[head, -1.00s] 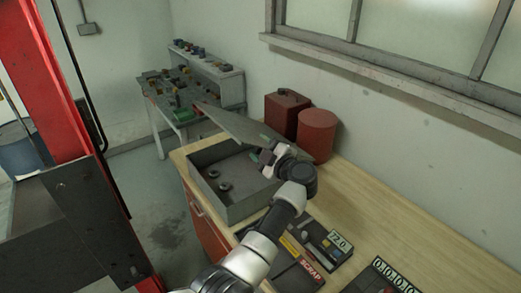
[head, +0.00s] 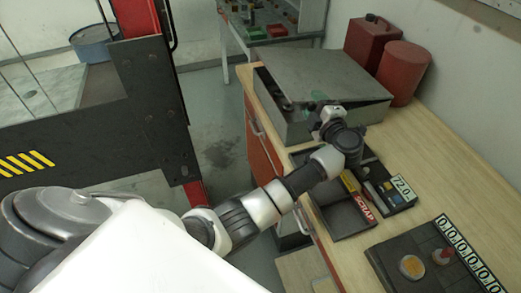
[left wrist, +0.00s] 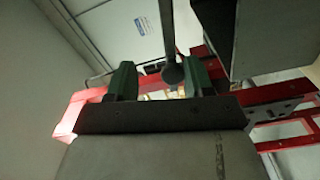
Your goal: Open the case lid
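The grey case (head: 299,132) stands on the wooden bench. Its lid (head: 318,68) is tilted, with a gap at the left side where dark round parts (head: 284,100) show inside. My left gripper (head: 322,106) is at the near edge of the lid, above the case's near wall. In the left wrist view its two green fingers (left wrist: 160,80) stand apart, with a dark strip and a grey surface, seemingly the lid, across the lower part. Whether the fingers touch the lid I cannot tell. My right gripper is not in view.
A red can (head: 370,40) and a red drum (head: 403,72) stand behind the case. A scrap tray (head: 345,217), a panel reading 72.0 (head: 403,188) and a counter board (head: 425,255) lie nearer. A red post (head: 133,18) stands at left.

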